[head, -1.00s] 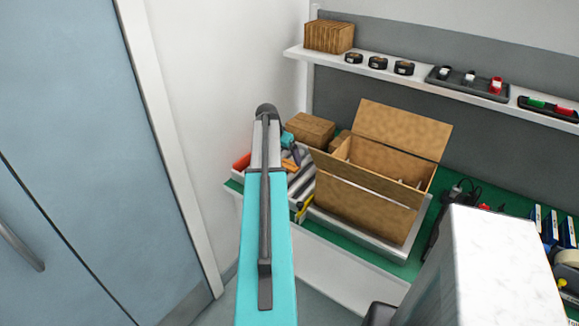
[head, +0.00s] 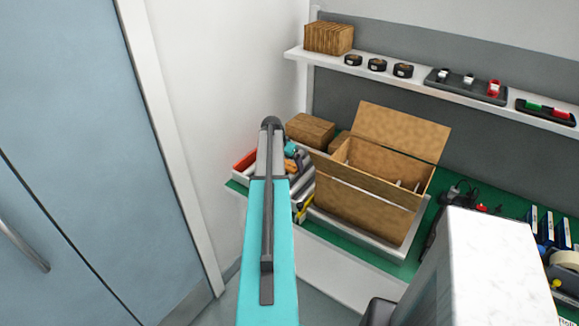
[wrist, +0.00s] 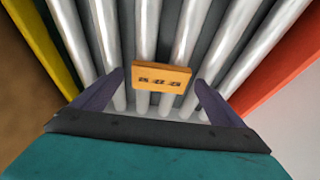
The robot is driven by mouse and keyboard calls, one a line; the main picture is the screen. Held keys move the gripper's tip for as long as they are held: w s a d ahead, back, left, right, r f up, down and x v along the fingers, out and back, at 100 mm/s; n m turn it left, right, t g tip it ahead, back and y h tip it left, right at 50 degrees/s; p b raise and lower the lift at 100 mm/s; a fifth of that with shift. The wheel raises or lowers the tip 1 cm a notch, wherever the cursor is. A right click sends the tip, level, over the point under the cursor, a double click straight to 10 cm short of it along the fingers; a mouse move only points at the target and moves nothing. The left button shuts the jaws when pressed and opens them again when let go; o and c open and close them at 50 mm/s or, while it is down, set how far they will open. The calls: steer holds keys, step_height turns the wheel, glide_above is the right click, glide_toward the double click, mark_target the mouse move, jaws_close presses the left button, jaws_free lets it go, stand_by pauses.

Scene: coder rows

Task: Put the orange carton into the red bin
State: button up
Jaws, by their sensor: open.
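The orange carton (wrist: 161,77) shows in the wrist view as a small block with dark markings on its face. It is over a row of silver bars (wrist: 103,45), between and slightly beyond my fingertips. My gripper (wrist: 160,84) is open, one dark finger on each side of the carton, with gaps on both sides. In the head view my arm hides much of this spot; a small orange patch beside it may be the carton. A red surface (wrist: 285,65) runs along the right of the wrist view and a red piece (head: 245,160) shows in the head view; I cannot tell whether it is the red bin.
A yellow strip (wrist: 42,45) borders the bars on the left. An open cardboard box (head: 365,190) stands close to the right of my arm on the green bench (head: 345,240). A shelf (head: 420,84) with tapes and trays runs above. A white wall is at the left.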

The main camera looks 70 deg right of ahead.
mark_target(287, 166)
steer(key=shift+c, duration=0.4)
steer(key=c, duration=1.1)
steer(key=shift+r, duration=0.15)
step_height(287, 166, up, 10)
steer(key=b, duration=0.2)
steer(key=shift+b, duration=0.4)
